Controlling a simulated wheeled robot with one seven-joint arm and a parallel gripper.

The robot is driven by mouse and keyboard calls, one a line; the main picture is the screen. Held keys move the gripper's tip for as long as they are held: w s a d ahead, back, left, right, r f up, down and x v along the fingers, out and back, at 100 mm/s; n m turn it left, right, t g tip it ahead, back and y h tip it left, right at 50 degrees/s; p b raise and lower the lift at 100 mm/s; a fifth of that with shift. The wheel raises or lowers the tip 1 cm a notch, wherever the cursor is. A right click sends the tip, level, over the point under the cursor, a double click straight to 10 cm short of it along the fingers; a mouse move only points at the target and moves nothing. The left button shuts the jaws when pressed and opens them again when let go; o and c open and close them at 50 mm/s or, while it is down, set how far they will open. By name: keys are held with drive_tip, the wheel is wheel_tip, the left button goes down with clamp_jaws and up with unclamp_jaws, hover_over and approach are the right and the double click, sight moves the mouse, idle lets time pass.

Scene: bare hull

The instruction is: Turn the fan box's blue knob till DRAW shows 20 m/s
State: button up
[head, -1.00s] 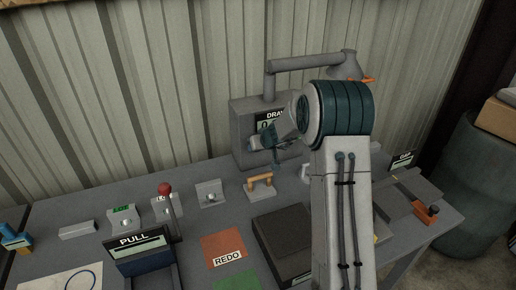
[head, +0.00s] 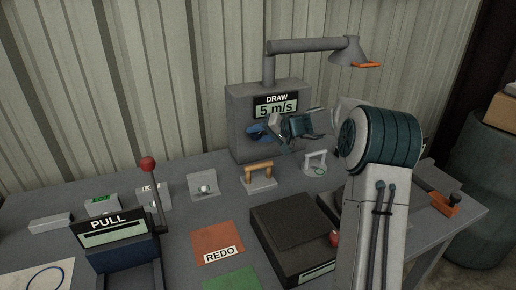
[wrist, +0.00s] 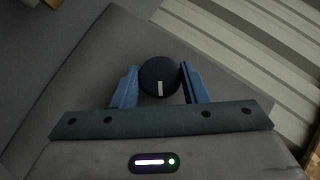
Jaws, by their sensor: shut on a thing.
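The grey fan box (head: 240,115) stands at the back of the bench against the wall. Its DRAW display (head: 276,109) reads 5 m/s. The round dark blue knob (wrist: 158,74), with a white mark pointing toward the bottom of the picture, shows in the wrist view. My gripper (wrist: 159,69) is shut on the knob, one blue finger on each side. In the head view my gripper (head: 262,132) is at the front of the box, below the display, and largely hides the knob.
A pipe with a hood (head: 347,52) rises above the box.

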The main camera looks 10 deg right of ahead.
drive_tip(key=m+y+b, duration=0.1)
drive_tip(key=b, duration=0.2)
drive_tip(key=f+m+y+b, duration=0.1)
drive_tip(key=y+b, duration=0.1)
drive_tip(key=b, duration=0.1)
drive_tip(key=shift+d+f+m+t, duration=0.1)
drive_tip(key=shift+d+m+t, duration=0.1)
drive_tip(key=shift+m+t, duration=0.1)
drive_tip(key=m+t+y+b, duration=0.1)
drive_tip(key=m+y+b, duration=0.1)
drive_tip(key=b, duration=0.2)
drive_tip(key=shift+y, duration=0.3)
drive_tip(key=shift+m+t+y+b, duration=0.4)
drive_tip(key=shift+m+b, duration=0.1)
drive_tip(key=shift+m, duration=0.1)
drive_tip(key=shift+a+r, duration=0.1)
drive_tip(key=shift+r, duration=0.15)
drive_tip(key=o, duration=0.9)
drive_tip(key=shift+o, duration=0.2)
drive_tip(key=v, duration=1.2)
